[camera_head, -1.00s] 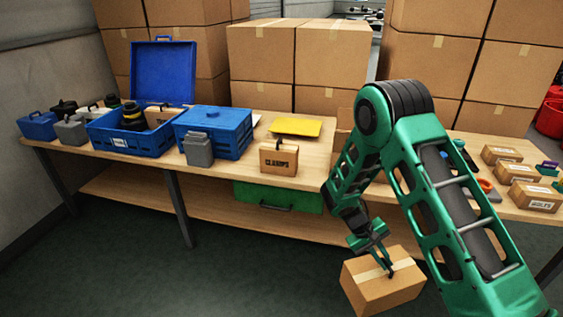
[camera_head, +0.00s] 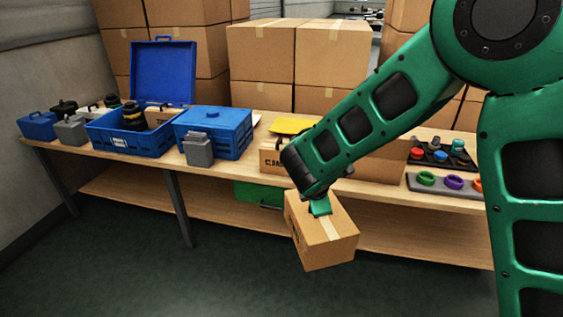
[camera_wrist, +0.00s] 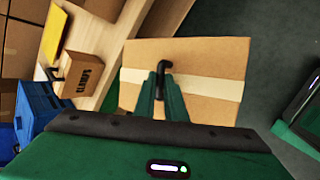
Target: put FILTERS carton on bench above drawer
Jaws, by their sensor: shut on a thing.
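My gripper (camera_head: 320,203) is shut on the handle of a brown carton (camera_head: 325,240) with a pale tape strip. The carton hangs tilted in front of the bench edge, off the bench. No label is readable on it. In the wrist view my gripper (camera_wrist: 163,92) holds the dark hooked handle on the carton's top (camera_wrist: 215,65). The wooden bench (camera_head: 240,170) runs behind it. A green drawer (camera_head: 255,193) sits under the bench top, partly hidden by the carton and arm. The CLAMPS carton (camera_head: 272,160) stands on the bench above it, partly covered by my arm.
A blue lidded box (camera_head: 225,132), an open blue case (camera_head: 125,140) and a grey canister (camera_head: 197,150) stand left of the CLAMPS carton. A yellow plate (camera_head: 292,126) lies behind it. Trays with coloured rings (camera_head: 453,182) lie to the right. Large boxes (camera_head: 262,65) stack behind.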

